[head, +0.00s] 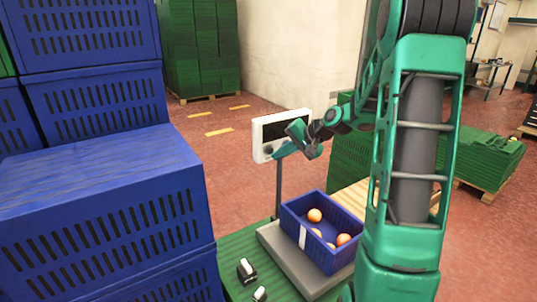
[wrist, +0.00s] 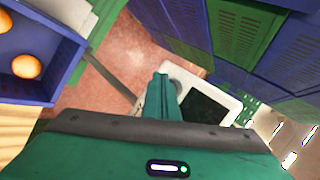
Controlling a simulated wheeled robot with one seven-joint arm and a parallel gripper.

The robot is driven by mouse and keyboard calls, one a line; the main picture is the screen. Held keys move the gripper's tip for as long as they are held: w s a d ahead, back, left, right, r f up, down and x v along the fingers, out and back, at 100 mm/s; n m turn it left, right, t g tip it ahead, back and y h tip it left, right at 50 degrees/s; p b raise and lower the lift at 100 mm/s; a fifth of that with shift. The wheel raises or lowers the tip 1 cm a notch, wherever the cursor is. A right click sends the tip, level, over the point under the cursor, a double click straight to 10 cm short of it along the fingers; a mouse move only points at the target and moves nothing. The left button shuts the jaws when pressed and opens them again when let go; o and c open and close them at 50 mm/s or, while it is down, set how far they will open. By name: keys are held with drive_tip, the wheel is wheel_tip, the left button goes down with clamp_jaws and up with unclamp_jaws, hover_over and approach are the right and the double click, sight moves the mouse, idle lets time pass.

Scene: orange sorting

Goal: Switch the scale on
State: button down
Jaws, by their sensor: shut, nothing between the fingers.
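The scale has a white display head (head: 263,148) with a dark screen on a post, and a grey platform (head: 290,268) below. The display head also shows in the wrist view (wrist: 228,98), with its dark screen (wrist: 203,112). My gripper (head: 284,149) is at the front of the display head, its fingertips near the lower part. In the wrist view my gripper (wrist: 161,78) is shut and empty, over the end of the display beside a round grey part (wrist: 176,86). The fingers partly hide the display. I cannot tell whether they touch it. The screen looks dark.
A blue crate (head: 291,229) with several oranges (head: 315,215) stands on the scale platform. Large blue crates (head: 110,215) are stacked at the left. Two small dark-and-white items (head: 246,270) lie on the green surface. Green stacks (head: 200,45) stand behind.

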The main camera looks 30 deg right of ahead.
drive_tip(key=shift+w, duration=0.9)
idle(1.0)
drive_tip(key=shift+s, duration=0.95)
drive_tip(key=shift+s+d, duration=0.1)
drive_tip(key=shift+s, duration=2.4)
drive_tip(key=shift+s, duration=0.1)
drive_tip(key=s+a+n+g+h, duration=0.2)
drive_tip(key=s+a+g, duration=0.1)
drive_tip(key=s, duration=1.4)
drive_tip(key=s+a+n+g+h, duration=0.2)
drive_tip(key=s+g, duration=0.3)
drive_tip(key=s, duration=1.2)
drive_tip(key=shift+a+r+g, duration=0.15)
drive_tip(key=shift+a+g, duration=0.25)
drive_tip(key=shift+a, duration=0.1)
